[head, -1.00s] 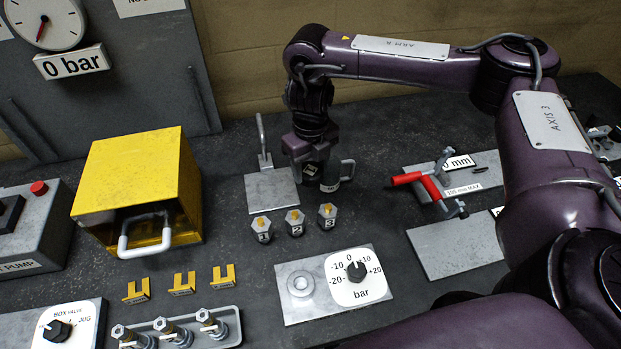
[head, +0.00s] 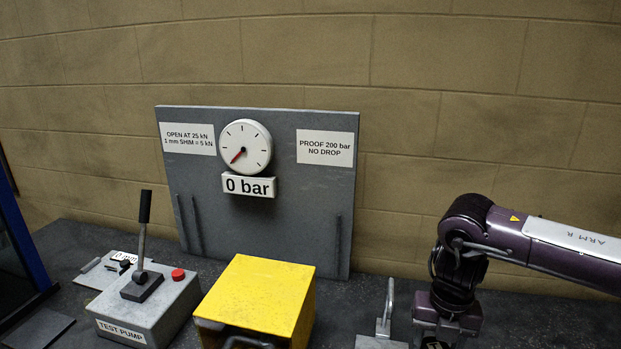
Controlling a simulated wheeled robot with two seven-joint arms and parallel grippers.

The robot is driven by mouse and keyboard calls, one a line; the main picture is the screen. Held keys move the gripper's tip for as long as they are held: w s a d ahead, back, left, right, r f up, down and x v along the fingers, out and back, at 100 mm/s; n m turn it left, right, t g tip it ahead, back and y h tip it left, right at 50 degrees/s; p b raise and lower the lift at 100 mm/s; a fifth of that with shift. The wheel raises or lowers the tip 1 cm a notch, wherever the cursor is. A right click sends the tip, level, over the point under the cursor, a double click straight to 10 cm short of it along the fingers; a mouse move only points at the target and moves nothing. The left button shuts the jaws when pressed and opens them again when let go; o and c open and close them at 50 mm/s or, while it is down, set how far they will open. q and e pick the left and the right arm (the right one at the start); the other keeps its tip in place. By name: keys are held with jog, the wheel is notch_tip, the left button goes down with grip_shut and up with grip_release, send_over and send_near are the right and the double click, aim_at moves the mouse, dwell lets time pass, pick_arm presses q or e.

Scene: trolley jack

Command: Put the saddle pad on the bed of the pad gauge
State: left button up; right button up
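I cannot make out a saddle pad in the head view. A small flat device with a "0 mm" display (head: 122,258) lies at the left behind the test pump; I cannot tell whether it is the pad gauge. My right gripper (head: 445,322) points down at the bottom edge, right of a grey plate with an upright handle (head: 386,318). Its fingertips are cut off by the frame, so its opening and any load are hidden. My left gripper is not in view.
A yellow box (head: 262,290) stands at the front centre. The test pump (head: 145,305), with a black lever and red button, is left of it. Behind them rises a grey panel (head: 290,215) with a dial (head: 245,147) reading 0 bar. Dark bench shows right of my gripper.

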jog(key=m, duration=0.2)
jog(key=f+m, duration=0.1)
jog(key=shift+s+a+b, duration=0.15)
jog(key=shift+a+b, duration=0.15)
jog(key=shift+b, duration=0.05)
jog(key=m, duration=0.3)
jog(key=m+b, duration=0.1)
jog(key=m, duration=0.1)
jog(key=shift+s+a+f, duration=0.2)
jog(key=shift+a+f, duration=0.15)
jog(key=shift+a, duration=0.05)
jog(key=m, duration=0.3)
jog(key=m+b, duration=0.1)
jog(key=m, duration=0.1)
jog(key=shift+s+a+f, duration=0.25)
jog(key=shift+a+f, duration=0.1)
jog(key=shift+f, duration=0.05)
jog(key=a+f+m+b, duration=0.1)
jog(key=m, duration=0.5)
jog(key=s+f+m+b, duration=0.1)
jog(key=m+b, duration=0.1)
jog(key=m, duration=0.5)
jog(key=s+a+f+m+b, duration=0.1)
jog(key=m, duration=0.5)
jog(key=shift+a+f+m, duration=0.1)
jog(key=shift+a+m, duration=0.2)
jog(key=shift+a, duration=0.05)
